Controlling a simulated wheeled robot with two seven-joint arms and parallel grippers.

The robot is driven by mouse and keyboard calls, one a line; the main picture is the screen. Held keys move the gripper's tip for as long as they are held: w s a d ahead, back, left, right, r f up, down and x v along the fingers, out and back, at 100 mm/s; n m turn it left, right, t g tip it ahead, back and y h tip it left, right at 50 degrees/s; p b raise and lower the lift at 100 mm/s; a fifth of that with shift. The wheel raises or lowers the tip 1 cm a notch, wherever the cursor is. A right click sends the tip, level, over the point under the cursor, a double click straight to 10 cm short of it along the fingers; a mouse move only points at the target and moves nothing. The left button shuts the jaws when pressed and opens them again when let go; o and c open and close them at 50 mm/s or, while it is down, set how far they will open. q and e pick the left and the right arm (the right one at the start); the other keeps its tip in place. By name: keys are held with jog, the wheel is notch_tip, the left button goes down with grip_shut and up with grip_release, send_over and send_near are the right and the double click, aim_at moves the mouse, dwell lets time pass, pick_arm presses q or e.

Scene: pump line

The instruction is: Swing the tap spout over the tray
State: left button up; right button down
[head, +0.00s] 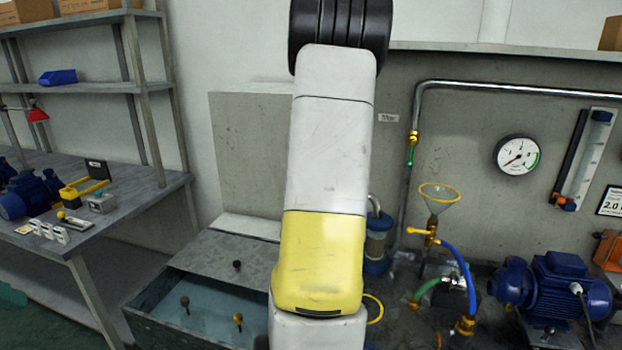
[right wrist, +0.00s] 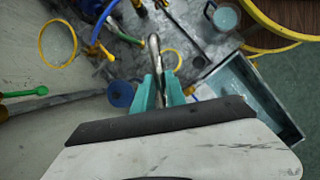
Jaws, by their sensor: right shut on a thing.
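The tap spout (right wrist: 154,46) is a shiny metal tube with a bent end, in the upper middle of the right wrist view. My right gripper (right wrist: 160,93) has teal fingers, shut on the spout, one on each side. A grey open-topped tray (head: 165,322) with pale blue liquid stands at the lower left middle of the head view. It also shows in the right wrist view (right wrist: 252,92), right of the gripper and apart from the spout. In the head view my white and yellow arm covers the middle and hides the right gripper. My left gripper is in neither view.
A blue pump motor (head: 567,287), a funnel (head: 439,193) and a blue hose (head: 461,270) stand right of my arm. A pressure gauge (head: 517,155) hangs on the wall. A workbench (head: 120,204) with small parts is at left.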

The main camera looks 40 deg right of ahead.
jog(key=c, duration=1.4)
grip_release()
jog(key=shift+d, duration=0.1)
jog(key=shift+o, duration=0.2)
jog(key=shift+v, duration=3.95)
